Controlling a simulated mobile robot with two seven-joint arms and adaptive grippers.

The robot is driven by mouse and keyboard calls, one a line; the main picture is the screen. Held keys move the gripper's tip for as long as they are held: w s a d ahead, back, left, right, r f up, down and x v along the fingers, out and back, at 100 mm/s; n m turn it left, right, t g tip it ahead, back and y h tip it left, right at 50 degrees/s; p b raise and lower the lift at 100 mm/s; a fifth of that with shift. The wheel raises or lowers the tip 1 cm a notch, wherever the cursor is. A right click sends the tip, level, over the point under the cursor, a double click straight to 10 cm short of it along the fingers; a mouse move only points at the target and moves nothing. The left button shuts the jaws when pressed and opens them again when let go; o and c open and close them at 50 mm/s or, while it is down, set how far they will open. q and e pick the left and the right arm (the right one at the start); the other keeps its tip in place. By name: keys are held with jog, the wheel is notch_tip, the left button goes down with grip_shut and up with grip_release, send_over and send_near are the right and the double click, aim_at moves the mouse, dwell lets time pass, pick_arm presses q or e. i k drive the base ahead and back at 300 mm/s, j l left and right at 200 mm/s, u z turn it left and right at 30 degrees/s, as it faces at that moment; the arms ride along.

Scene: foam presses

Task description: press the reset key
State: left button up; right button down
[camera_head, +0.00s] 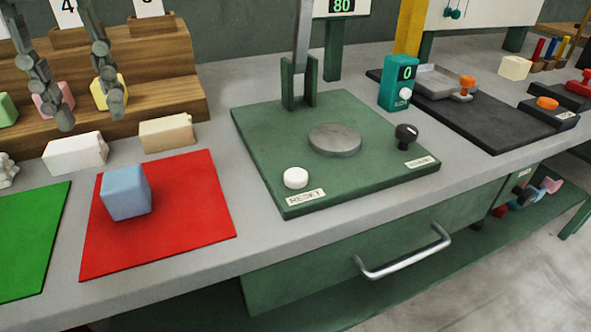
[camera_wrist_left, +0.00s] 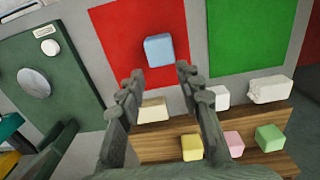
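The reset key is a white round button (camera_head: 295,177) at the front left corner of the green press base (camera_head: 262,150), with a RESET label (camera_head: 306,197) in front of it. It also shows in the left wrist view (camera_wrist_left: 50,47), at the upper left. My left gripper (camera_head: 90,118) is open and empty, at the upper left of the head view above the wooden steps and white blocks. It is well to the left of the key and apart from it. Its two spread fingers also show in the left wrist view (camera_wrist_left: 157,77). My right gripper is in neither view.
A blue foam block (camera_head: 125,194) lies on a red mat (camera_head: 190,205); a green mat (camera_head: 32,235) is further left. The press base also carries a grey disc (camera_head: 334,140), a black knob (camera_head: 405,135) and an upright post. A teal counter (camera_head: 400,83) stands behind.

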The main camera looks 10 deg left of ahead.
aim_at(294, 179)
jog(key=k+l, duration=0.1)
jog(key=l, duration=0.75)
jog(key=k+l, duration=0.15)
jog(key=l, duration=0.3)
